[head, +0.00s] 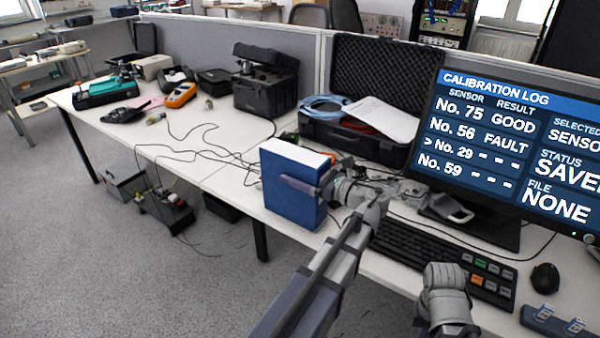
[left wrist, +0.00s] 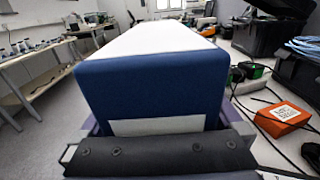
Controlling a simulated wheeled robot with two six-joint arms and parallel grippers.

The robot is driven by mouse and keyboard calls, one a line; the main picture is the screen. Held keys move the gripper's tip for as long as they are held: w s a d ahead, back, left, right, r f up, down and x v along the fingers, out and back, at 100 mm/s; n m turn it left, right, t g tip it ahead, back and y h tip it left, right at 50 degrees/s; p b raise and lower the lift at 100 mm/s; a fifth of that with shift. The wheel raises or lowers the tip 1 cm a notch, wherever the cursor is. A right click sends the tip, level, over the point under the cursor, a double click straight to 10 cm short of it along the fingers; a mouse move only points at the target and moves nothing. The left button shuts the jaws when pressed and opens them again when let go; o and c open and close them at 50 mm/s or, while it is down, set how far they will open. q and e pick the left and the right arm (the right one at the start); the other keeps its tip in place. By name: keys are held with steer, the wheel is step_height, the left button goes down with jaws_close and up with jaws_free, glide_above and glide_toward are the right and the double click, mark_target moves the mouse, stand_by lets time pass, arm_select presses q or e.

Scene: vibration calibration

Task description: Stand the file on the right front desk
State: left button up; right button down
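The blue file (head: 290,193) with white page edges on top is upright at the front edge of the desk (head: 235,180), left of the keyboard. Its base appears to meet the desktop, though I cannot tell if it bears on it. My left gripper (head: 312,188) comes from the right, with one finger across the file's near face. In the left wrist view the file (left wrist: 150,95) fills the space between the fingers (left wrist: 165,128), which lie close against both sides. My right gripper (head: 445,285) hangs in front of the keyboard; its fingertips are unclear.
A monitor (head: 510,150) reads FILE NONE. A keyboard (head: 440,258) and mouse (head: 545,278) lie before it. An open black case (head: 375,100) with cables and paper stands behind the file. Thin cables cross the desk left of the file; an orange meter (head: 180,95) is farther left.

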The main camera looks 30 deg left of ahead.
arm_select(q)
steer(key=shift+r, duration=0.2)
steer(key=d, duration=1.2)
steer(key=shift+s, duration=0.45)
steer(key=shift+f, duration=0.1)
